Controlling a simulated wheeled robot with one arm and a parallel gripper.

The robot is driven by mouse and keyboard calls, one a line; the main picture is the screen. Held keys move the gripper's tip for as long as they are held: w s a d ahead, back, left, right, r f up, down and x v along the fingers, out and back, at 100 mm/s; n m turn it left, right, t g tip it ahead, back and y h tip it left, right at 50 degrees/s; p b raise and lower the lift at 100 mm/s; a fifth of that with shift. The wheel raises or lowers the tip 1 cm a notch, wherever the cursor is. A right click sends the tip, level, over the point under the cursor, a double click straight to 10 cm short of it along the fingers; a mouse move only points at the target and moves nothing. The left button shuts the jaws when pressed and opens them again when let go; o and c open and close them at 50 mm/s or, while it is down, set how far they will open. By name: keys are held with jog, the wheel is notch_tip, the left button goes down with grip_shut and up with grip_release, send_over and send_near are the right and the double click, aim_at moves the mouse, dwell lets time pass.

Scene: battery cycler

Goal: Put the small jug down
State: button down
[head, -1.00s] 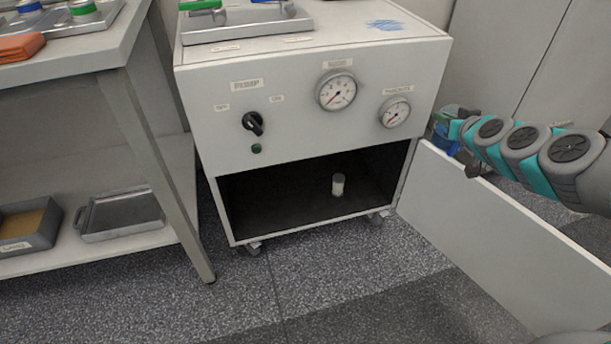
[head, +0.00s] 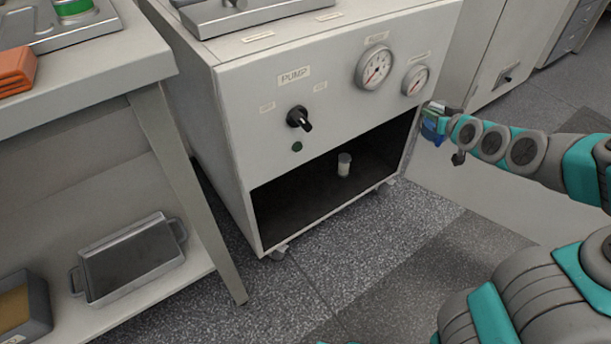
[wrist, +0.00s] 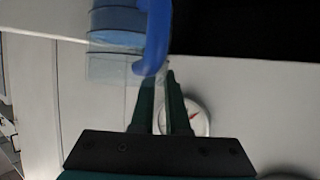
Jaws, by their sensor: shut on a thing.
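The small jug (head: 433,124) is clear and blue, at the end of my arm in the head view, at the right front edge of the pump cabinet. In the wrist view its translucent body (wrist: 115,45) shows blue bands and a blue handle (wrist: 156,35). My gripper (head: 447,117) is shut on the jug, and its fingertips (wrist: 160,78) meet at the handle. The jug is held in the air, apart from any surface that I can make out. Its exact tilt is hard to tell.
The pump cabinet (head: 235,120) has a knob, two gauges and an open, dark lower compartment (head: 300,200). A small white-and-clear container (head: 344,166) stands inside. The open door (head: 450,190) spreads to the right. A bench (head: 90,85) with a metal tray (head: 130,262) on its shelf stands left.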

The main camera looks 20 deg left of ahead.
jog(key=s+a+f+n+g+y+b, duration=0.1)
jog(key=s+a+f+n+g+y, duration=0.15)
jog(key=a+f, duration=0.6)
jog(key=s+a+f+n+g+y+b, duration=0.1)
jog(key=s+a+f+n+g+y, duration=0.2)
jog(key=a+f, duration=0.5)
jog(key=s+a+f+n+g+y+b, duration=0.1)
jog(key=s+a+f+n+g+y, duration=0.2)
jog(key=s+a+f, duration=0.5)
jog(key=shift+n+h, duration=0.55)
jog(key=shift+n, duration=0.2)
jog(key=shift+s+a+r+x, duration=0.1)
jog(key=shift+s+x, duration=0.15)
jog(key=shift+x, duration=2.45)
jog(key=shift+s+a+r+x, duration=0.1)
jog(key=shift+s+a+x, duration=0.1)
jog(key=shift+x, duration=2.5)
jog(key=shift+s+a+r+x, duration=0.1)
jog(key=shift+s+x, duration=0.15)
jog(key=shift+x, duration=2.5)
jog(key=c, duration=0.9)
grip_release()
